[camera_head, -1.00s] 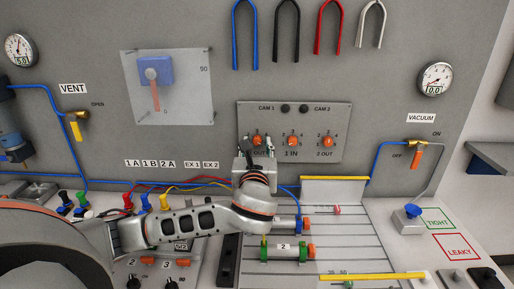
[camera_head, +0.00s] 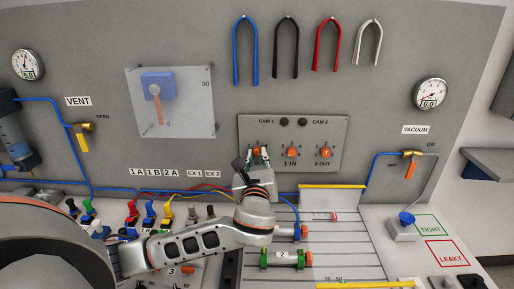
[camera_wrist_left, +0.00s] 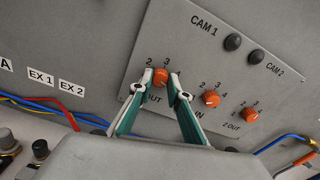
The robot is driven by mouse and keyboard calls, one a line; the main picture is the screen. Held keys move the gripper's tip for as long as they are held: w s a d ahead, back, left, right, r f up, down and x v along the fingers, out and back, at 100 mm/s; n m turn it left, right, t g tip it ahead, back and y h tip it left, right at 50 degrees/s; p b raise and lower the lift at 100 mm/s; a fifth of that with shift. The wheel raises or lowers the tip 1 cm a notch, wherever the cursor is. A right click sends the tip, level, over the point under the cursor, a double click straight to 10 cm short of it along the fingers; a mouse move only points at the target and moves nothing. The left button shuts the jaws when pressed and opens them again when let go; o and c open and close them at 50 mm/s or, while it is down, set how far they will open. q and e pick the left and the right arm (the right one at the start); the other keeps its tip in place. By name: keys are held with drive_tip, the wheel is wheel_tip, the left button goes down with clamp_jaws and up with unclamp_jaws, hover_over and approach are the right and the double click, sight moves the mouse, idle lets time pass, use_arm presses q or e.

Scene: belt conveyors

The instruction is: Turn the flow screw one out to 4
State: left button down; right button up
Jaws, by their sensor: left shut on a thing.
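The flow screw one out is an orange knob at the left of a grey panel; in the left wrist view the knob (camera_wrist_left: 160,77) sits between my fingertips, below the digits 2 and 3. Its label is partly covered by a finger, leaving "OUT" readable. My left gripper (camera_wrist_left: 161,78) is shut on this knob, one finger on each side. In the head view my left gripper (camera_head: 259,153) reaches up to the panel and largely hides the knob. I cannot read the knob's setting. My right gripper is not in view.
The panel (camera_head: 335,130) also carries the 1 IN knob (camera_head: 291,152) and the 2 OUT knob (camera_head: 325,153) close to the right, with two dark CAM buttons above. Coloured hoses (camera_wrist_left: 45,108) run along the wall at the left. A slotted bench (camera_head: 340,235) lies below.

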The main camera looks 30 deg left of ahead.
use_arm(q)
drive_tip(key=n, duration=0.2)
drive_tip(key=shift+d+f+n+p, duration=0.1)
drive_tip(key=shift+f+n+p, duration=0.05)
drive_tip(key=shift+n+p, duration=0.2)
drive_tip(key=shift+n, duration=0.45)
drive_tip(key=n, duration=0.3)
drive_tip(key=shift+n, duration=1.4)
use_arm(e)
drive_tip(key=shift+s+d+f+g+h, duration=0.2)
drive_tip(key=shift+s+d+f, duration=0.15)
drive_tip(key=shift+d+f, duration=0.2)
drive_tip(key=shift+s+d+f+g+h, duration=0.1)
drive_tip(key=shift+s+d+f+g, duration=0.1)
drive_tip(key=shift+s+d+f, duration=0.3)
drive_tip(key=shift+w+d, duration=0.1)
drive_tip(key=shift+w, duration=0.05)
use_arm(q)
drive_tip(key=c, duration=1.9)
unclamp_jaws()
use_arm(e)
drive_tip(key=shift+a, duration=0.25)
